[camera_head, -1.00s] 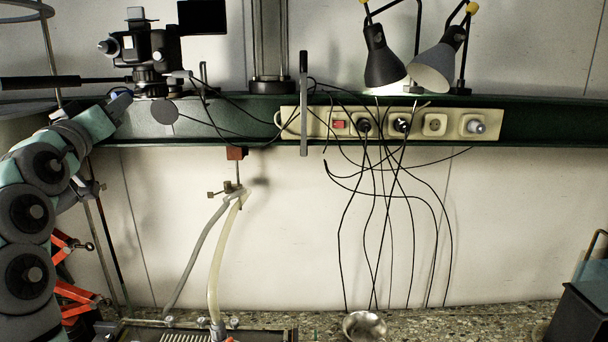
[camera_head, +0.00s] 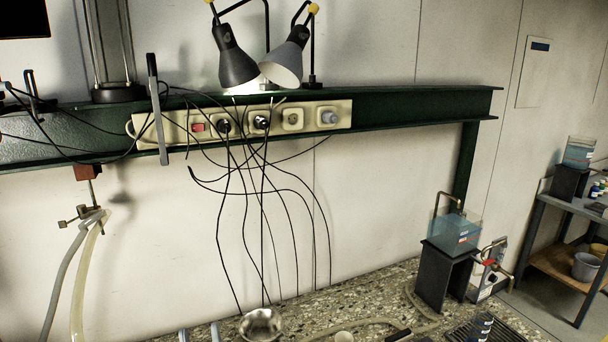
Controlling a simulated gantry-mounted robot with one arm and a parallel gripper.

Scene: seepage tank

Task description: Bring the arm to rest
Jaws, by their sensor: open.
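My gripper is not in this view, and no part of my arm can be made out for sure. Two small pale-blue tips (camera_head: 214,332) poke up at the bottom edge, left of a metal bowl (camera_head: 261,325); what they belong to is cut off.
A stone counter (camera_head: 375,297) runs along the wall. A water-filled tank (camera_head: 455,232) stands on a black stand (camera_head: 445,275). Hoses (camera_head: 86,275) hang at left. A green beam (camera_head: 420,108) carries a power strip (camera_head: 292,119), with black cables below and two lamps (camera_head: 236,66) above. A side table (camera_head: 575,208) stands far right.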

